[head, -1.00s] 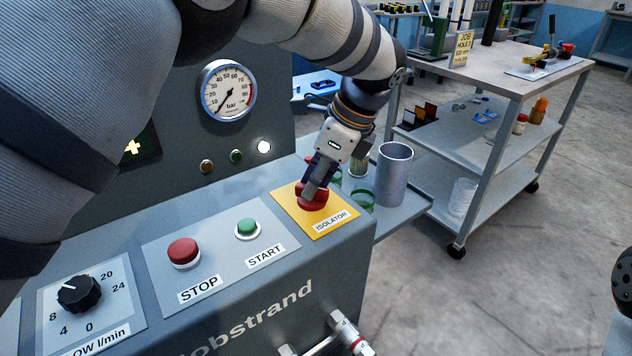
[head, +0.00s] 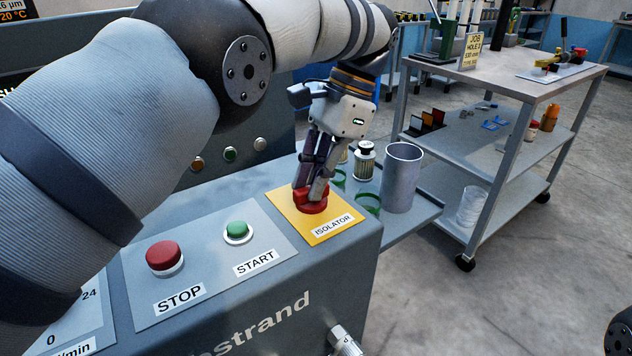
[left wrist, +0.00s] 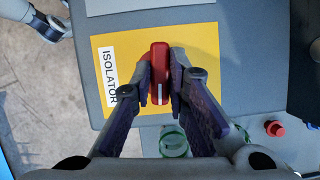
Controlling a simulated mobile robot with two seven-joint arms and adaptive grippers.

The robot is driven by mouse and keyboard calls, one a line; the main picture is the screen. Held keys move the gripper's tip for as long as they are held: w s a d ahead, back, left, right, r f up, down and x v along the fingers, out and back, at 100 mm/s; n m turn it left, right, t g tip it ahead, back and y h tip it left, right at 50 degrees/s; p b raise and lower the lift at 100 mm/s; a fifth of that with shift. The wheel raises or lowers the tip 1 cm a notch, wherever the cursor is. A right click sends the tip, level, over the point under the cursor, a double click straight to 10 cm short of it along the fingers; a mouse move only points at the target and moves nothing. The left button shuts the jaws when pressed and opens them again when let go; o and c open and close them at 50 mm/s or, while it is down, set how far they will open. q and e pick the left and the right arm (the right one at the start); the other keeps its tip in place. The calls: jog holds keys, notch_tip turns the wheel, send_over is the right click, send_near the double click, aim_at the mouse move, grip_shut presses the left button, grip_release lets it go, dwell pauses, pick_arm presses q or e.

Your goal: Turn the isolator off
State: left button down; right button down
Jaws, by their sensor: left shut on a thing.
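The isolator is a red rotary knob (head: 313,208) on a yellow plate (head: 284,214) at the right end of the grey panel. My left gripper (head: 308,194) points down at it from above, with its fingers shut on the knob's raised handle. In the left wrist view the red handle (left wrist: 159,62) sits between the two fingertips (left wrist: 160,85). The handle runs roughly parallel to the ISOLATOR label (left wrist: 108,75), and its white line is near the lower end. The fingers hide part of the knob.
The red STOP button (head: 165,256) and green START button (head: 237,231) are left of the yellow plate. Behind the plate, a grey cup (head: 401,178), a small jar (head: 364,162) and green rings stand on a side shelf. A trolley (head: 520,85) stands at right.

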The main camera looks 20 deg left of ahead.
pick_arm(q)
jog(key=shift+f+n, duration=0.1)
jog(key=shift+n, duration=0.4)
dwell(0.3)
jog(key=c, duration=1.6)
grip_release()
jog(key=shift+o, duration=0.2)
